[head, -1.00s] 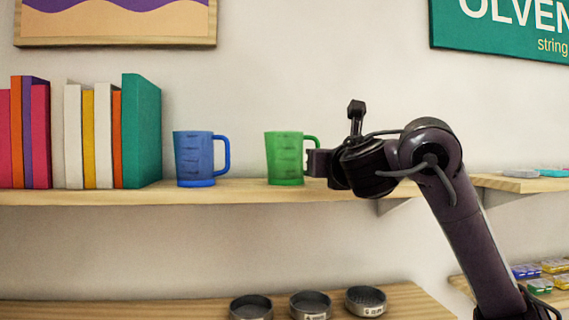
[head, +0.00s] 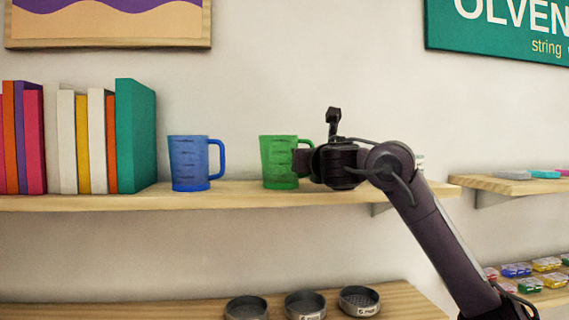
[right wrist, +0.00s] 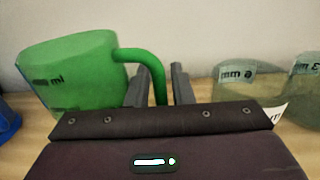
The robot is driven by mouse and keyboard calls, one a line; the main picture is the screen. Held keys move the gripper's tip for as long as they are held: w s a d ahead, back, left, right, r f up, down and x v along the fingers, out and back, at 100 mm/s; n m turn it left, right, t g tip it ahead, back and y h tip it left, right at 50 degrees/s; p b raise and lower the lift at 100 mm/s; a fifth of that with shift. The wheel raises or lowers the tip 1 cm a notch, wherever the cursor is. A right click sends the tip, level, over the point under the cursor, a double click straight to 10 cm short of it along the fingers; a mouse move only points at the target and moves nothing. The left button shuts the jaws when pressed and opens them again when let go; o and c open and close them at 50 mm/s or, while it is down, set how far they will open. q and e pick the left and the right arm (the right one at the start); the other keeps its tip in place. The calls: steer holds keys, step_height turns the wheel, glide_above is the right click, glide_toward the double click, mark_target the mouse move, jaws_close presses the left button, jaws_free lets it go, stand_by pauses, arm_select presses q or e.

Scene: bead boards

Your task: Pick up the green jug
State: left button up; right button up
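The green jug (head: 277,162) stands upright on the upper wooden shelf, its handle toward the right. My right gripper (head: 302,161) reaches it from the right at handle height and covers part of the handle. In the right wrist view the jug (right wrist: 75,75) is at the left, and its handle passes between the two fingers of my right gripper (right wrist: 160,88). The fingers are apart, with a small gap visible between the handle and the right finger. My left gripper is in neither view.
A blue jug (head: 188,163) stands left of the green one, beside a row of books (head: 135,135). Translucent labelled containers (right wrist: 250,90) stand right of my gripper in the wrist view. Several dark round tins (head: 305,304) sit on the lower shelf. Bare shelf (head: 237,190) separates the jugs.

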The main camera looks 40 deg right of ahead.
steer(key=shift+c, duration=0.2)
steer(key=shift+s, duration=0.1)
jaws_close()
steer(key=shift+r, duration=0.1)
